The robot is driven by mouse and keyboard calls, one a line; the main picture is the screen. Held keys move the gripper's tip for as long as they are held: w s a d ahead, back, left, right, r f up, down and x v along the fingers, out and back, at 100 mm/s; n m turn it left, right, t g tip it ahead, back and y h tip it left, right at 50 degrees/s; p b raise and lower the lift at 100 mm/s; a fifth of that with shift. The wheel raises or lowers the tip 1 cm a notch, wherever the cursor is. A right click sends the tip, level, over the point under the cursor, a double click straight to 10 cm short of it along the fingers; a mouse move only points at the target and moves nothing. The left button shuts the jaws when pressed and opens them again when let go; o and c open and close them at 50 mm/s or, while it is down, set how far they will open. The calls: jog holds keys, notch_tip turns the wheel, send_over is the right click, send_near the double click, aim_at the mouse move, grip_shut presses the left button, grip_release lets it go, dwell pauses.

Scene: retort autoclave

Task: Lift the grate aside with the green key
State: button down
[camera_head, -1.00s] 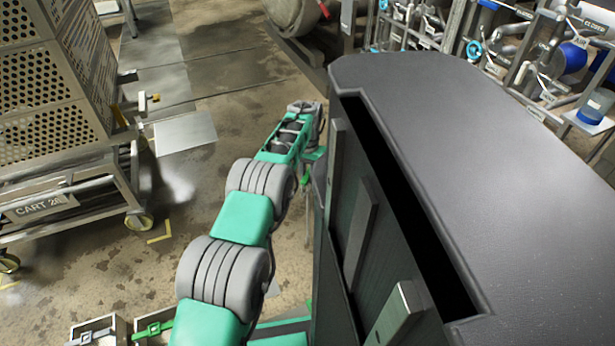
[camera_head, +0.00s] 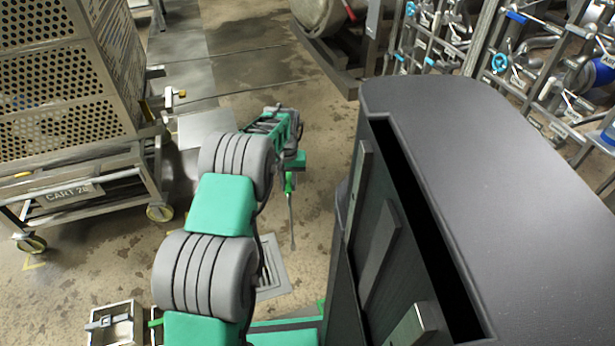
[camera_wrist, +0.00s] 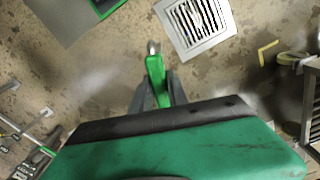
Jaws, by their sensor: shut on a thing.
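My gripper (camera_wrist: 157,95) is shut on the green key (camera_wrist: 156,72) in the wrist view. The key's metal tip points away from the jaws. In the head view the green key (camera_head: 290,182) hangs below the gripper with its thin shaft pointing down. The grate (camera_wrist: 196,20), a slotted metal square in a pale frame, lies in the floor at the top of the wrist view, apart from the key tip. In the head view the grate (camera_head: 272,268) shows partly, behind my arm.
A perforated cart (camera_head: 70,195) marked CART 2 stands at the left. Metal cases (camera_head: 115,325) sit at the bottom left. Pipes and valves (camera_head: 540,60) fill the far right. The stained floor around the grate is mostly clear.

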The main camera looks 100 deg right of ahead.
jog(key=w+a+f+m, duration=0.1)
jog(key=w+a+m, duration=0.1)
jog(key=w+m, duration=0.5)
jog(key=w+a+f+m, duration=0.2)
jog(key=w+m, duration=0.5)
jog(key=w, duration=0.5)
jog(key=shift+w+a+f+m+p, duration=0.2)
jog(key=shift+w+m+p, duration=0.1)
jog(key=shift+p, duration=0.05)
jog(key=shift+w, duration=0.1)
jog(key=shift+w, duration=0.1)
jog(key=shift+f+b, duration=0.95)
jog(key=shift+f, duration=0.6)
jog(key=n, duration=0.4)
jog(key=shift+a, duration=0.1)
